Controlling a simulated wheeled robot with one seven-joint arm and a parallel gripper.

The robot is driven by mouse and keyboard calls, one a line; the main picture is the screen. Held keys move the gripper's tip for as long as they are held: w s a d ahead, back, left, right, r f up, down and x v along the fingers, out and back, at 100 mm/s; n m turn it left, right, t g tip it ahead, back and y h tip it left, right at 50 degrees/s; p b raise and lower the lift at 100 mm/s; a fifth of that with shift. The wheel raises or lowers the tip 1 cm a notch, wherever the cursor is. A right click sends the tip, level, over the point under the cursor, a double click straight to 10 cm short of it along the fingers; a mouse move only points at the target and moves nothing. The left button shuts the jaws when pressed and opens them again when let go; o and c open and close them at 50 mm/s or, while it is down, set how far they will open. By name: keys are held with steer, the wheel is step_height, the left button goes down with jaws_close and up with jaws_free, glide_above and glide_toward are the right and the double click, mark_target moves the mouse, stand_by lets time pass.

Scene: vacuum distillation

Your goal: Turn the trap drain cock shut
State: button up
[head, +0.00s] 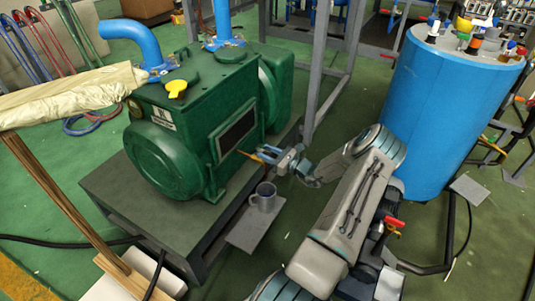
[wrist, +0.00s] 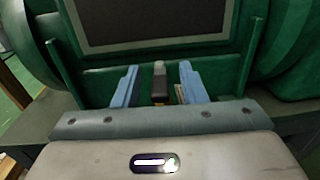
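My gripper (head: 270,154) is in front of the green pump, low at its near side. In the wrist view, my gripper (wrist: 158,72) has its two blue fingers apart. A small upright handle-like piece (wrist: 160,82), grey at the top and brown below, stands between them with a gap on each side. A thin orange piece (head: 247,155) shows just beyond the fingertips in the head view. I cannot tell if either piece is the trap drain cock. A red-handled cock (head: 396,224) sits low beside the blue tank (head: 440,110).
The green pump (head: 163,160) stands on a dark plinth (head: 190,235). A grey mug (head: 264,197) stands on a small plate (head: 255,230) below my gripper. A wrapped beige pipe (head: 70,95) crosses at left. Metal frame legs (head: 315,90) rise behind. Some green floor is clear.

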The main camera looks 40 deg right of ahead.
jaws_close()
steer(key=shift+a+r+h+p, duration=0.1)
steer(key=shift+h+p, duration=0.2)
steer(key=shift+p, duration=0.05)
steer(key=m+h+p, duration=0.1)
steer(key=p, duration=0.1)
steer(key=a+m+t+h+p, duration=0.1)
steer(key=h+p, duration=0.1)
steer(key=shift+s+r+m, duration=0.15)
steer(key=shift+r+m, duration=0.05)
steer(key=shift+m, duration=0.2)
steer(key=shift+w+a+f+m+g+h+p, duration=0.15)
steer(key=shift+w+a+m+g+h+p, duration=0.45)
steer(key=shift+m+g+h+p, duration=2.05)
steer(key=shift+w+a+f+m+g+h+p, duration=0.2)
steer(key=shift+a+m+g+h+p, duration=0.7)
steer(key=shift+m+h+p, duration=1.95)
steer(key=shift+w+a+f+m+g+h+p, duration=0.1)
steer(key=shift+w+a+m+g+h+p, duration=0.45)
steer(key=shift+m+g+h+p, duration=2.25)
steer(key=n+t+h+b, duration=0.1)
steer(key=n+h+b, duration=0.1)
steer(key=shift+r+t+b, duration=0.15)
steer(key=shift+t+b, duration=0.1)
steer(key=shift+b, duration=0.1)
